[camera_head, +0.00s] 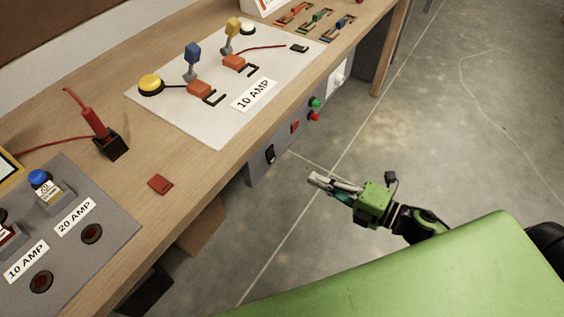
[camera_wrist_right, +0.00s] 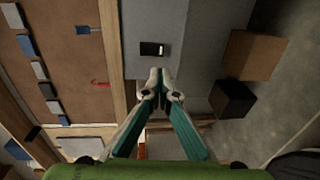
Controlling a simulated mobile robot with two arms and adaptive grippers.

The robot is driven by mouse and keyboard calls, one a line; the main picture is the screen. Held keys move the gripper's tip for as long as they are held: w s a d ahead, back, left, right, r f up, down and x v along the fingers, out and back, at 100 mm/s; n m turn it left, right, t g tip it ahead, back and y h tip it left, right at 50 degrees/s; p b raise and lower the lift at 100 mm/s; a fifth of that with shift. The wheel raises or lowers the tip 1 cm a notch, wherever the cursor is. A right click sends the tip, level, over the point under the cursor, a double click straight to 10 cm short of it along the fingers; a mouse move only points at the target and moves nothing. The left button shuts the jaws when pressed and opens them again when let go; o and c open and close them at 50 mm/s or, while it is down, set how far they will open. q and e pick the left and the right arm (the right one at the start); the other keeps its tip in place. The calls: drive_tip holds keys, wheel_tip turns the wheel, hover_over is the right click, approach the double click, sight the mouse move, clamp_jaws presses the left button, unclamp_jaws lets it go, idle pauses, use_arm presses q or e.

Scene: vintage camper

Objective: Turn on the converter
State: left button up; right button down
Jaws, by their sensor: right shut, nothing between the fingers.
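The grey converter box (camera_head: 262,172) is mounted under the front edge of the wooden bench. A black rocker switch (camera_head: 270,154) sits on its front; right of it are a small red switch (camera_head: 294,126), a green button (camera_head: 315,103) and a red button (camera_head: 314,117). My right gripper (camera_head: 318,180) is in front of the box, apart from it, with its fingers shut and empty. In the right wrist view the closed fingertips (camera_wrist_right: 160,75) appear just below the black switch (camera_wrist_right: 152,49) on the grey face. My left gripper is not in view.
The bench top (camera_head: 190,165) holds a white board (camera_head: 205,128) with blue and yellow levers, and a red-handled tool in a black holder (camera_head: 112,148). A grey fuse panel (camera_head: 110,225) is at left. Brown (camera_wrist_right: 253,53) and black (camera_wrist_right: 232,98) boxes show near the converter. Open floor (camera_head: 440,120) lies right.

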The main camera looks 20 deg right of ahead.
drive_tip(key=p+x, duration=0.1)
drive_tip(key=x, duration=1)
drive_tip(key=shift+p, duration=0.3)
drive_tip(key=shift+w+a+f+t+b, duration=0.2)
drive_tip(key=shift+t+b, duration=0.1)
drive_tip(key=shift+b, duration=0.9)
drive_tip(key=shift+r, duration=0.15)
drive_tip(key=shift+d, duration=0.1)
approach(273, 160)
drive_tip(key=v, duration=0.4)
drive_tip(key=shift+s+d, duration=0.1)
drive_tip(key=shift+d, duration=0.05)
